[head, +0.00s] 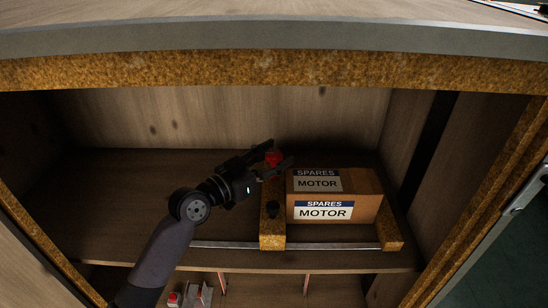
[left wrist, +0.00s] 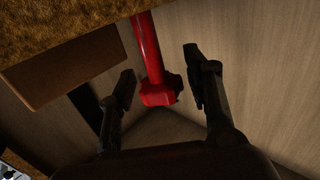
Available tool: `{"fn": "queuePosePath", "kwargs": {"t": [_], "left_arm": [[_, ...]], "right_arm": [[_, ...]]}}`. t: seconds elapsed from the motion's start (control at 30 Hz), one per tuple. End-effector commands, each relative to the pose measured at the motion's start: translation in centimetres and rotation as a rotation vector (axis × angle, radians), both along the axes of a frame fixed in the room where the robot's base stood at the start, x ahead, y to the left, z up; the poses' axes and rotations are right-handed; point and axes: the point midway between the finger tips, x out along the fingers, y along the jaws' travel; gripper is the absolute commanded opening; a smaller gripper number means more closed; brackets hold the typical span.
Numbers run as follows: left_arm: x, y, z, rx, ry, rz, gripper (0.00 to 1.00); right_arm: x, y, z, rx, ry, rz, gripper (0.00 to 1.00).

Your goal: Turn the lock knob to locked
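My left gripper (head: 280,153) reaches into the wooden cabinet from the left, its two black fingers spread apart. A red part (head: 273,158) shows between the fingers in the head view, partly covered by them. In the left wrist view it is a red rod with a wider, faceted red end (left wrist: 160,93), lying between the open fingertips (left wrist: 159,67) with gaps on both sides. My right gripper is not in view.
A cardboard box labelled "SPARES MOTOR" (head: 350,211) stands just right of the gripper, between two yellow-brown blocks. The shelf (head: 120,215) is clear on the left. A thick yellow-brown edge (head: 200,70) crosses above the opening. Small red items (head: 174,298) lie below.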

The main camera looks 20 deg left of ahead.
Motion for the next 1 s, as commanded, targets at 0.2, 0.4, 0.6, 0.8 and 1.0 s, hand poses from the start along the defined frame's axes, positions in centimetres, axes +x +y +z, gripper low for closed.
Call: {"fn": "queuePosePath", "kwargs": {"t": [0.2,0.4,0.6,0.8,1.0], "left_arm": [[0.0,0.0,0.0,0.0,0.0,0.0,0.54],[-0.2,0.1,-0.1,0.0,0.001,0.0,0.54],[-2.5,1.4,-0.2,0.005,0.003,-0.001,0.54],[-5.3,3.1,-0.2,0.003,0.003,0.0,0.54],[-6.5,3.7,0.0,0.0,0.001,-0.001,0.54]], "right_arm": [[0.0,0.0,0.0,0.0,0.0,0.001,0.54],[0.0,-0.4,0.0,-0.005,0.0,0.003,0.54],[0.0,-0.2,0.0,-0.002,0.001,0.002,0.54],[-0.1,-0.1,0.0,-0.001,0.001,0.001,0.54],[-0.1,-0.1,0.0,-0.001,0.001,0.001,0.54]]}}
